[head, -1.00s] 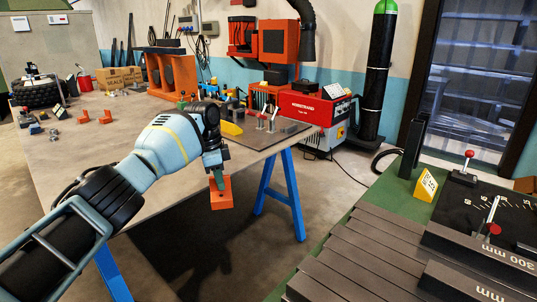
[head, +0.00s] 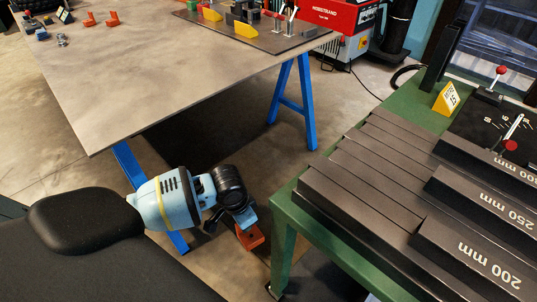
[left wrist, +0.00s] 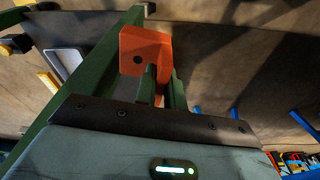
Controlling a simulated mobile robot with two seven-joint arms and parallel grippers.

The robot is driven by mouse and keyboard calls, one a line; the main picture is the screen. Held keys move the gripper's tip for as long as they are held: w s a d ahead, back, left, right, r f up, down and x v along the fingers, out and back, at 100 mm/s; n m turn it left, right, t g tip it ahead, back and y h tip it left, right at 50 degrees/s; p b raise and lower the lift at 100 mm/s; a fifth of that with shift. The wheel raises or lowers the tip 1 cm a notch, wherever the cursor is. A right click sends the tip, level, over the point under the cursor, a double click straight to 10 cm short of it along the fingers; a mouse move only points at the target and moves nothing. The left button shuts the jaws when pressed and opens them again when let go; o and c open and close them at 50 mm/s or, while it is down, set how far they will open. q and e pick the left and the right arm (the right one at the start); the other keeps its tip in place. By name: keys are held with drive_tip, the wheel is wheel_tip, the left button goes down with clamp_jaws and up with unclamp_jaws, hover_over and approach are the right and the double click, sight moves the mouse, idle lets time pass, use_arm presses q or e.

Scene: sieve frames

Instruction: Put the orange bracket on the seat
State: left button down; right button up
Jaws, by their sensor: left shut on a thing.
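The orange bracket (head: 250,237) is in the jaws of my left gripper (head: 244,222), low between the large table and the green bench in the head view. In the left wrist view the bracket (left wrist: 143,48) shows a flat plate with a round hole. The fingers of my left gripper (left wrist: 161,85) are shut on it. The bracket hangs in the air beside the green bench, apart from the tables as far as I can tell. I cannot pick out the seat for certain. My right gripper is not in view.
A green bench (head: 283,200) with dark slats and bars marked in mm stands at right. A large table (head: 150,75) with blue legs fills the upper left. On it are a fixture plate (head: 262,38) with clamps and two more orange brackets (head: 100,19). The middle of the table is clear.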

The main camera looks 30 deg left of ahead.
use_arm(q)
drive_tip(key=s+d+r+n+p, duration=0.1)
drive_tip(key=s+d+n, duration=0.1)
drive_tip(key=s+d, duration=0.35)
drive_tip(key=s+d+r+n+p, duration=0.1)
drive_tip(key=s+d+p, duration=0.1)
drive_tip(key=s, duration=0.7)
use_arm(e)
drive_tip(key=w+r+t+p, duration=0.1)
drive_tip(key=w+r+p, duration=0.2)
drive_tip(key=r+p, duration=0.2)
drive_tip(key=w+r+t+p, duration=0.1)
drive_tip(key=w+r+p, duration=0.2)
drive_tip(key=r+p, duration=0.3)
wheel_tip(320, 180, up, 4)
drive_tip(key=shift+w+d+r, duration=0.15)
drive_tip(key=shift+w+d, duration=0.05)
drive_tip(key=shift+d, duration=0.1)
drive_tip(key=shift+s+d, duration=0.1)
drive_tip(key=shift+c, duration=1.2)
use_arm(q)
wheel_tip(320, 180, up, 20)
drive_tip(key=w+d+n, duration=0.1)
drive_tip(key=w, duration=0.1)
drive_tip(key=shift+w+y, duration=0.3)
drive_tip(key=shift+w, duration=0.1)
drive_tip(key=shift+d, duration=0.15)
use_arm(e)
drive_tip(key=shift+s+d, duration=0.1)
